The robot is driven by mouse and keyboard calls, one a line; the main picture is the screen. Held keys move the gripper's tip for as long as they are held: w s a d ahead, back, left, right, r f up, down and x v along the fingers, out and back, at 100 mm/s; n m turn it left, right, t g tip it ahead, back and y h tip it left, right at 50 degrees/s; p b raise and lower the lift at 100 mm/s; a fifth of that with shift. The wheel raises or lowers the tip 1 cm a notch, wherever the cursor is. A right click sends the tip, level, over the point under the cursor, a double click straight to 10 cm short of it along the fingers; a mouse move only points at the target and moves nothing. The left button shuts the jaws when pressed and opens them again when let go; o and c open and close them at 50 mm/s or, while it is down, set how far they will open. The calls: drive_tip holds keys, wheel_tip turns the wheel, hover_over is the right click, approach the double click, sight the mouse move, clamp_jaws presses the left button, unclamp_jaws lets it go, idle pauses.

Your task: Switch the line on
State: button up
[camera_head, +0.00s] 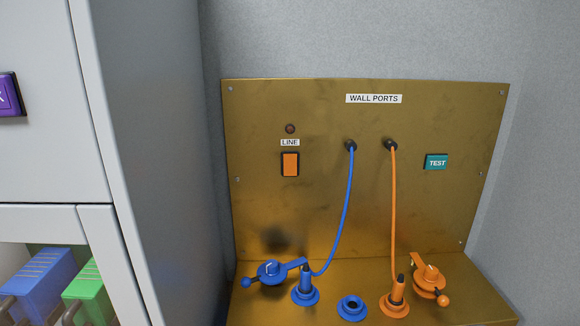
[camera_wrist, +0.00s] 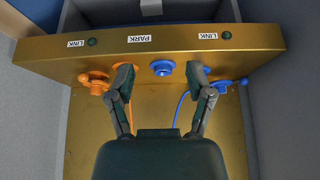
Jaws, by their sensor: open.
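The orange rocker switch (camera_head: 290,164) sits on the upright brass panel (camera_head: 335,215), below the white LINE label (camera_head: 290,142). A small dark reddish lamp (camera_head: 290,129) above the label looks unlit. My gripper (camera_wrist: 160,75) shows only in the wrist view; its two fingers are spread wide with nothing held between them. The wrist view looks down over the brass ledge, with the fingers overlapping the ports there in the picture. The switch is not visible in the wrist view, and I cannot tell the gripper's distance from it.
A blue cable (camera_head: 347,210) and an orange cable (camera_head: 394,215) hang from the panel to plugs on the ledge. An empty blue port (camera_head: 352,307) lies between them. Blue (camera_head: 272,271) and orange (camera_head: 429,275) levers flank them. A teal TEST button (camera_head: 437,162) is right; a grey cabinet (camera_head: 150,150) left.

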drive_tip(key=shift+w, duration=0.2)
drive_tip(key=c, duration=0.5)
drive_tip(key=w+a+r+t, duration=0.1)
drive_tip(key=w+t, duration=0.1)
drive_tip(key=w, duration=0.2)
drive_tip(key=w+a+r+t+y, duration=0.1)
drive_tip(key=w+a+t, duration=0.1)
drive_tip(key=w, duration=0.3)
drive_tip(key=w+a+n+t, duration=0.1)
drive_tip(key=w+a+t, duration=0.1)
drive_tip(key=w, duration=0.3)
drive_tip(key=shift+r+y, duration=0.3)
drive_tip(key=shift+r, duration=0.1)
clamp_jaws()
drive_tip(key=w+a+r+m+t+h, duration=0.1)
drive_tip(key=w+a+r+t, duration=0.4)
drive_tip(key=t, duration=0.9)
drive_tip(key=shift+w+a+r+h, duration=0.35)
drive_tip(key=shift+w+a, duration=0.65)
drive_tip(key=shift+a, duration=0.5)
